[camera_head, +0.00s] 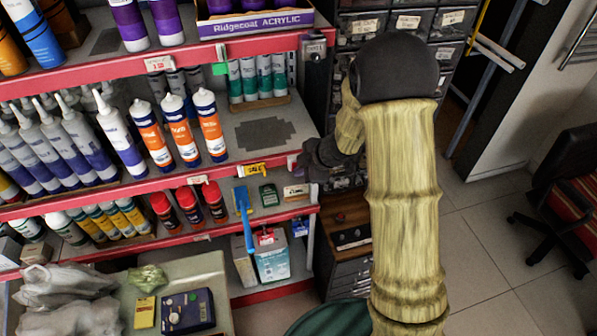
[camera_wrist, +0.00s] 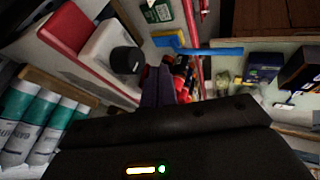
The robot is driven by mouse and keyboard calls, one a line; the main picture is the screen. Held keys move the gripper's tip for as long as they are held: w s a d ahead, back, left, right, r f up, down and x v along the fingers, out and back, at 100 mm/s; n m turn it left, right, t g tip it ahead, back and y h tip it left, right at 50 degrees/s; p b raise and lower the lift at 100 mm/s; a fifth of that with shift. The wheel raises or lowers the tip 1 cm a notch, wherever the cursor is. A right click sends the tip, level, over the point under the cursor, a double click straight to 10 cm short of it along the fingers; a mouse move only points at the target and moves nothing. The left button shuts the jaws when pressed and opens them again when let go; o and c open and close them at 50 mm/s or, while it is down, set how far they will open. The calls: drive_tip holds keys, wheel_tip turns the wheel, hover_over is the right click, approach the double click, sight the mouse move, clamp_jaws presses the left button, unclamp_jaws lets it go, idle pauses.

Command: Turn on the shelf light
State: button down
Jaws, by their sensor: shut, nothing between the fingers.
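My gripper (camera_head: 306,166) is at the right end of the middle red-edged shelf (camera_head: 240,170). In the wrist view its dark fingers (camera_wrist: 158,86) are together and empty. Just left of the fingertips in that view is a white box with a round black knob (camera_wrist: 127,60), on a red shelf edge. The gap between fingertips and knob is small; I cannot tell if they touch. In the head view a small grey box with a dark round part (camera_head: 314,48) sits at the right end of the upper shelf edge. No lamp is clearly recognisable.
Teal tubes (camera_head: 262,78) stand on the shelf behind the gripper; they are at left in the wrist view (camera_wrist: 40,115). Orange-and-white tubes (camera_head: 180,130) stand further left. A drawer cabinet (camera_head: 400,22) stands behind my arm.

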drive_tip(key=shift+s+r+p, duration=0.2)
drive_tip(key=shift+r+p, duration=0.7)
drive_tip(key=shift+p, duration=0.1)
drive_tip(key=s+d+r, duration=0.6)
drive_tip(key=s, duration=0.3)
drive_tip(key=shift+r, duration=0.1)
